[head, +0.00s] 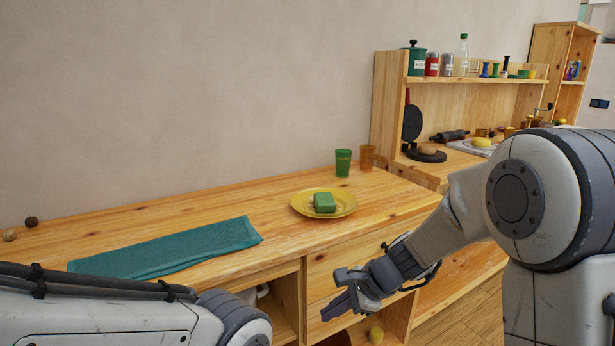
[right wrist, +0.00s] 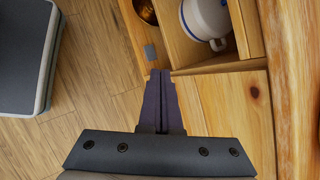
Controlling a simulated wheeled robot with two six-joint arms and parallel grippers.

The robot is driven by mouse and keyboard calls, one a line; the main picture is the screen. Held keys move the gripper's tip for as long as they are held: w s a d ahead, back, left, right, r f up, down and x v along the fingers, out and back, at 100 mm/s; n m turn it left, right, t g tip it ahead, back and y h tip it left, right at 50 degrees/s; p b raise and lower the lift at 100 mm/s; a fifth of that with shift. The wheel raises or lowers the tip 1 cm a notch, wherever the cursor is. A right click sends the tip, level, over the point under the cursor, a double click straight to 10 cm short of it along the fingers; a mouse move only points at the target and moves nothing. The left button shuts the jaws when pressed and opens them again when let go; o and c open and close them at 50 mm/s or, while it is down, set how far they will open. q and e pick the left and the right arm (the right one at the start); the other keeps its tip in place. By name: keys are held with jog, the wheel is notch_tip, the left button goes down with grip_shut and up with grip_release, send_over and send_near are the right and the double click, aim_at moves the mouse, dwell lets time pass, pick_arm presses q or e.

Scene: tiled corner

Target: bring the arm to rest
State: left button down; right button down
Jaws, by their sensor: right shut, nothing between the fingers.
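My right gripper (head: 338,306) is in front of the wooden counter, below its top and near the drawer fronts. In the right wrist view the fingers of the right gripper (right wrist: 160,78) are together, with nothing between them. They point towards the edge of an open shelf compartment. My left arm comes in at the lower left of the head view; its gripper is out of the picture.
On the counter (head: 150,222) are a teal towel (head: 170,249), a yellow plate (head: 340,207) with a green block (head: 324,202), a green cup (head: 343,162) and a brown cup (head: 367,157). A white pot (right wrist: 206,18) sits in the shelf below. Open floor (right wrist: 50,140) lies in front.

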jog(key=s+a+r+n+g+h, duration=0.1)
jog(key=s+a+n+g, duration=0.15)
jog(key=s+n, duration=0.45)
jog(key=s+a+r+n+g+h, duration=0.1)
jog(key=s+a+r+n, duration=0.15)
jog(key=s+n, duration=0.55)
jog(key=s+d+n+h, duration=0.4)
jog(key=s+n, duration=0.4)
jog(key=s, duration=0.3)
notch_tip(320, 180, up, 21)
jog(key=p, duration=2.1)
jog(key=shift+w+d+f, duration=0.15)
jog(key=shift+f, duration=0.05)
